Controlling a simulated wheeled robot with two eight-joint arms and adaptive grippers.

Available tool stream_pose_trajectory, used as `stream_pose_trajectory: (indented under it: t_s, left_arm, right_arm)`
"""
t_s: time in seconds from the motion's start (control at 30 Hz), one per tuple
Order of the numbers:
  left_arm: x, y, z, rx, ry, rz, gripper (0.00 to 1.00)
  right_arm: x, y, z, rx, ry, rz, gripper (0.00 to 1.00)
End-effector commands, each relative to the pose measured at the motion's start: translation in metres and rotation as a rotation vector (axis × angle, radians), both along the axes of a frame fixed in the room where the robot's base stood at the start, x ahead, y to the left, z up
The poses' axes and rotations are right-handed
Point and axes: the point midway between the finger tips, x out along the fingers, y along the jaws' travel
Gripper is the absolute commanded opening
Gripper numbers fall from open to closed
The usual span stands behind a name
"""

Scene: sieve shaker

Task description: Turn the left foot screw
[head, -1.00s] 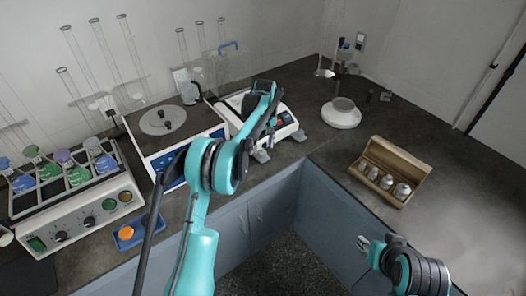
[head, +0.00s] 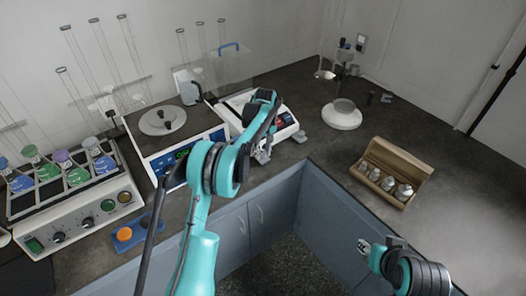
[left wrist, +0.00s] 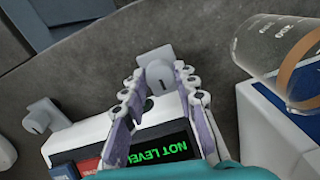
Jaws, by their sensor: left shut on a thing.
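The leveling device (head: 283,124) is a white bench instrument with a display that reads NOT LEVEL in the left wrist view (left wrist: 165,147). Its left foot screw (left wrist: 157,72) is a grey tabbed knob at the front corner, also visible in the head view (head: 262,156). My left gripper (left wrist: 158,84) has its two fingers on either side of that knob and is shut on it. The other front foot screw (left wrist: 45,115) stands free to the left in the wrist view.
A blue-fronted instrument (head: 185,140) stands close on the left; a glass beaker (left wrist: 280,55) shows beside the gripper. A wooden box of metal weights (head: 392,172) lies on the right counter. A flask shaker (head: 75,205) is far left. The counter's front edge is near.

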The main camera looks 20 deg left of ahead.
Motion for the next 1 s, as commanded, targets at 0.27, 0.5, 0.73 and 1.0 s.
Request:
stream_pose_trajectory:
  t_s: [0.27,0.5,0.73,1.0]
  left_arm:
    - [0.000,0.000,0.001,0.001,0.001,-0.107,0.00]
    - [0.000,-0.001,0.001,0.000,0.001,-0.293,0.00]
    - [0.000,-0.001,0.001,0.000,0.000,-0.471,0.00]
    - [-0.001,-0.001,0.000,0.000,0.000,-0.620,0.00]
  right_arm:
    - [0.000,0.000,0.006,0.000,0.000,0.000,0.40]
    - [0.000,0.000,0.013,0.000,0.000,0.000,0.40]
    - [0.000,0.000,0.017,0.000,0.000,0.000,0.40]
    - [0.000,0.000,0.021,0.000,0.000,0.000,0.40]
